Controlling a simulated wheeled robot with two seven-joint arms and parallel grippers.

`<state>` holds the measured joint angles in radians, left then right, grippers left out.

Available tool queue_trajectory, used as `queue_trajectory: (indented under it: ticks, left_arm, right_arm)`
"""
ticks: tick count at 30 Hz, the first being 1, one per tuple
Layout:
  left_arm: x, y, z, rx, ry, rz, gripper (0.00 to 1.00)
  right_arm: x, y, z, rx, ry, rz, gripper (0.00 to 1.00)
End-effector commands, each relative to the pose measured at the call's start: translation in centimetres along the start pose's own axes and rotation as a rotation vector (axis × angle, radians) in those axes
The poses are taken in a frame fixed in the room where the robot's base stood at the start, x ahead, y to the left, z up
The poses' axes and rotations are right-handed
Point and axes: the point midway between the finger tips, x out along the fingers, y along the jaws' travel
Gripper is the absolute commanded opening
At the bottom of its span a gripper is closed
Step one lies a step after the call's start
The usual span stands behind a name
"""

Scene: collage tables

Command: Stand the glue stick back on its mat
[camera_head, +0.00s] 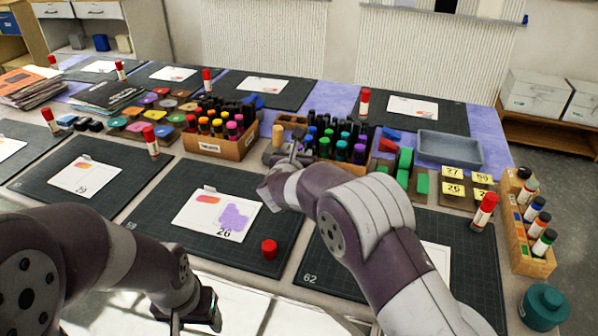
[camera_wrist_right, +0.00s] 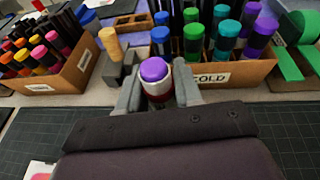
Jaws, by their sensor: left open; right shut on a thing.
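The glue stick (camera_wrist_right: 157,87) shows a purple tip, a white collar and a red band in the right wrist view. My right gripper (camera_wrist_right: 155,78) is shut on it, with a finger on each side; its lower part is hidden. In the head view my right gripper is near the gap between the two marker crates, mostly behind my arm. A loose red cap (camera_head: 269,249) stands at the mat's front right. My left gripper (camera_head: 193,312) is open and empty at the table's front edge.
The warm crate (camera_head: 207,146) and the cold crate (camera_head: 341,169) of markers flank my right gripper. A wooden cylinder (camera_head: 278,134) stands in between. Other red-capped glue sticks (camera_head: 484,212) stand on neighbouring mats. Mat 26's right front area is bare around the cap.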

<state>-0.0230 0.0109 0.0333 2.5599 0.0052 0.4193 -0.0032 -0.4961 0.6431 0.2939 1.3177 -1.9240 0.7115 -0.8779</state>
Motion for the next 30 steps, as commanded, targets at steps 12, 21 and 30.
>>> queue_trajectory:
  ticks: [12, 21, 30]
  left_arm:
    - [0.9, 0.0, 0.1, 0.000, 0.000, 0.000, 0.64]
    - [1.4, 0.0, 0.2, 0.000, 0.000, 0.000, 0.64]
    - [2.4, 0.0, 0.3, 0.000, 0.000, 0.000, 0.64]
  right_arm:
    - [2.2, 0.3, -4.0, 0.000, -0.002, 0.000, 0.00]
    - [2.3, 0.3, -4.5, 0.000, -0.001, 0.001, 0.00]
    - [2.5, 0.3, -5.7, -0.003, 0.006, 0.000, 0.00]
